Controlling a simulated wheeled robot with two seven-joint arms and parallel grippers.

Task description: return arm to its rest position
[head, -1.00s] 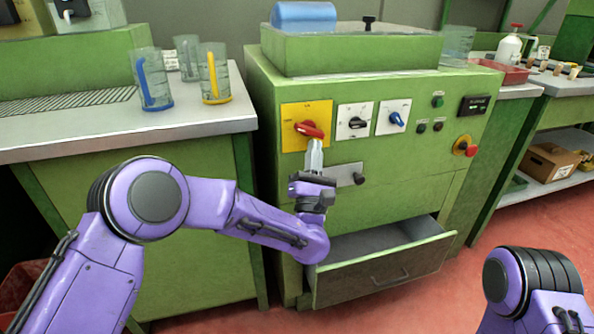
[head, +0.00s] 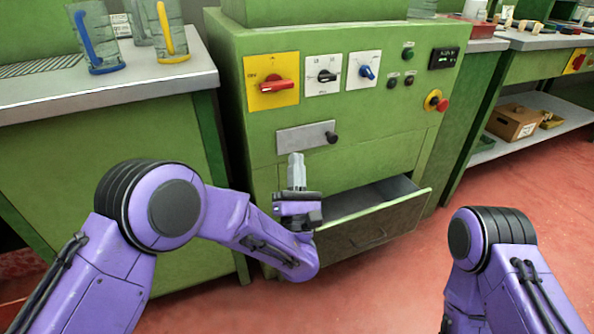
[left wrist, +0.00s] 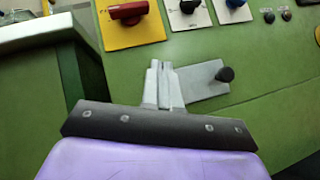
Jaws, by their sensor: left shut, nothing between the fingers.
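My left gripper (head: 296,167) is shut and empty in the head view. It stands upright in front of the green machine (head: 232,100), below the grey plate with a black knob (head: 305,138). The left wrist view shows its closed fingers (left wrist: 163,82) with that plate (left wrist: 200,82) behind them. The red rotary switch (head: 273,86) on its yellow plate is above the gripper, apart from it; its handle lies about level. My right arm (head: 495,245) shows at the lower right, but its gripper is out of view.
An open drawer (head: 372,236) sticks out of the machine, just right of and below my left gripper. A metal-topped bench (head: 120,100) with glass mugs (head: 172,35) stands at left. A shelf with a cardboard box (head: 514,122) is at right. Red floor lies clear between.

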